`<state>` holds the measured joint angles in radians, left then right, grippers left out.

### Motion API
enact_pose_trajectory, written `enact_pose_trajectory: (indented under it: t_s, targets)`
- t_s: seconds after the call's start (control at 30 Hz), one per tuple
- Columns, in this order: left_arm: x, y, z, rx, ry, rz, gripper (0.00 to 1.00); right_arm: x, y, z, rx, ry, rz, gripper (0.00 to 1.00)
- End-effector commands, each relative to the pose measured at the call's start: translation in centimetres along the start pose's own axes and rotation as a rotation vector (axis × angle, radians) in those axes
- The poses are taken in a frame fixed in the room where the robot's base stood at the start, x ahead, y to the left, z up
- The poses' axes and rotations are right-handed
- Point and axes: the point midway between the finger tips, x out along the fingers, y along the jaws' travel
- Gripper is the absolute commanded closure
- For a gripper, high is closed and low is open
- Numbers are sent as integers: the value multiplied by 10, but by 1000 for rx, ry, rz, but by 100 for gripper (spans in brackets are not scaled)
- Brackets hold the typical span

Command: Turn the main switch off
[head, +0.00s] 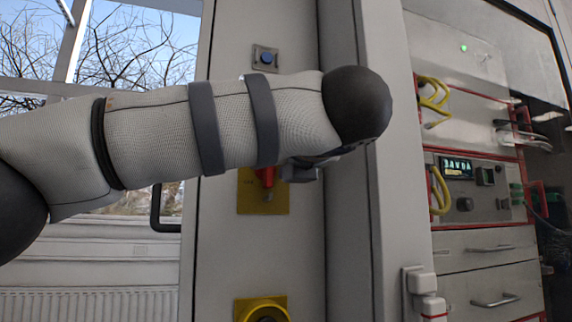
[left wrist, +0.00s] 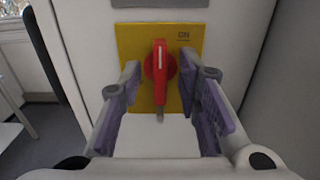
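The main switch is a red rotary handle (left wrist: 160,68) on a yellow plate (left wrist: 130,40), seen in the left wrist view. The handle stands upright with a white line at its top; "ON" is printed at the plate's upper right. In the head view the red handle (head: 266,176) and yellow plate (head: 250,200) show below my left forearm, partly covered by it. My left gripper (left wrist: 158,88) is open, with its purple-padded fingers on either side of the handle. I see a gap on both sides. In the head view my arm hides most of this gripper. My right gripper is not in view.
A blue button (head: 266,57) sits above the switch and a yellow ring-shaped fitting (head: 264,311) below it on the same grey panel. To the right is an open cabinet with yellow cables (head: 436,95) and a lit display (head: 456,167). A black handle (head: 157,208) is at left.

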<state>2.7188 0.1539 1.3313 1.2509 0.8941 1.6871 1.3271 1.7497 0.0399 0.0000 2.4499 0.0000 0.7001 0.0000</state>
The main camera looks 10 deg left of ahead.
Motion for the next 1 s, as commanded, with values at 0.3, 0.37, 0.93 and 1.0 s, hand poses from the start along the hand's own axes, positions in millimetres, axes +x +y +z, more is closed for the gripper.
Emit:
enact_pose_trajectory:
  t_s: [0.3,0.37,0.93,1.0]
  targets:
    - [11,0,1,1,-2,0,69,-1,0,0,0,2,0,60]
    - [11,0,1,1,-2,0,69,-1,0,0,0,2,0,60]
    - [11,1,1,-41,-2,0,100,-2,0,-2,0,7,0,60]
    - [10,1,1,-73,-2,0,100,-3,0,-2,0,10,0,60]
